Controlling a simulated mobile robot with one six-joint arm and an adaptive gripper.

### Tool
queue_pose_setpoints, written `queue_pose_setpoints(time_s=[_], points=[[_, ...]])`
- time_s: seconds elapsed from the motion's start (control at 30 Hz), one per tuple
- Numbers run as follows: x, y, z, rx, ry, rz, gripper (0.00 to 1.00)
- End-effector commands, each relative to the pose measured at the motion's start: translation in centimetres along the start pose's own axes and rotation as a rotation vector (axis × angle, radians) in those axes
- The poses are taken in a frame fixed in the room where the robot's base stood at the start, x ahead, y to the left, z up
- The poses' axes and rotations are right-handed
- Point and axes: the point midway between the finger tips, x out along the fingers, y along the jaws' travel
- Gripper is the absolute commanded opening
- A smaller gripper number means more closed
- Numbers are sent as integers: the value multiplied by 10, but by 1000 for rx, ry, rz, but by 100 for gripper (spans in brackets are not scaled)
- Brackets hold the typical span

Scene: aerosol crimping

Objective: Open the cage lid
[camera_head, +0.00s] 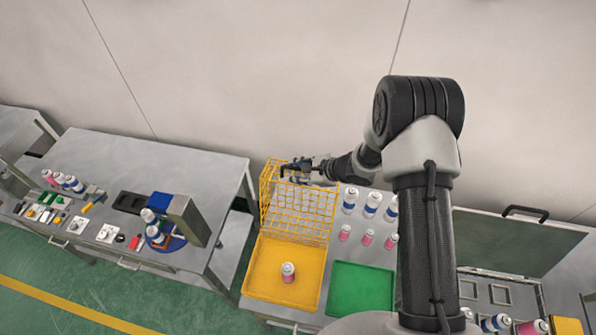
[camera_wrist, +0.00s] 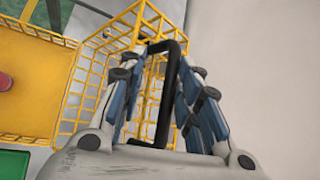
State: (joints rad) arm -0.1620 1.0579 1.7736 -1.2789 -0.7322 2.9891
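The yellow wire cage (camera_head: 305,215) stands on the table, behind a yellow tray. It also shows in the wrist view (camera_wrist: 92,82). A black U-shaped handle (camera_wrist: 168,100) is on the cage in the wrist view. I cannot tell for sure which grid panel is the lid or its exact angle. My gripper (camera_head: 297,168) is at the cage's far upper edge, at the handle. In the wrist view my gripper (camera_wrist: 163,70) is open, with blue-padded fingers on both sides of the handle bar. The bar lies closer to the right finger, and a gap shows on the left.
The yellow tray (camera_head: 262,292) holds one pink-and-white can (camera_head: 288,272). A green tray (camera_head: 360,290) lies to its right. Several cans (camera_head: 371,206) stand right of the cage, under my arm. Another workbench (camera_head: 150,165) is at left, across a gap. A wall is behind.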

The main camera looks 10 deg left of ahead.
Motion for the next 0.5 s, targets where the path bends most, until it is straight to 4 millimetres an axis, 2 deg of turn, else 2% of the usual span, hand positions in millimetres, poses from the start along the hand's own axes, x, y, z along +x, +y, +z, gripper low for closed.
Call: queue_pose_setpoints(time_s=[0.13, 0.23, 0.5], points=[[-6, 0, -1, 1, 2, 0, 31], [-18, -1, -1, 1, 2, -2, 31], [-76, -1, 0, 2, 2, -4, 31]])
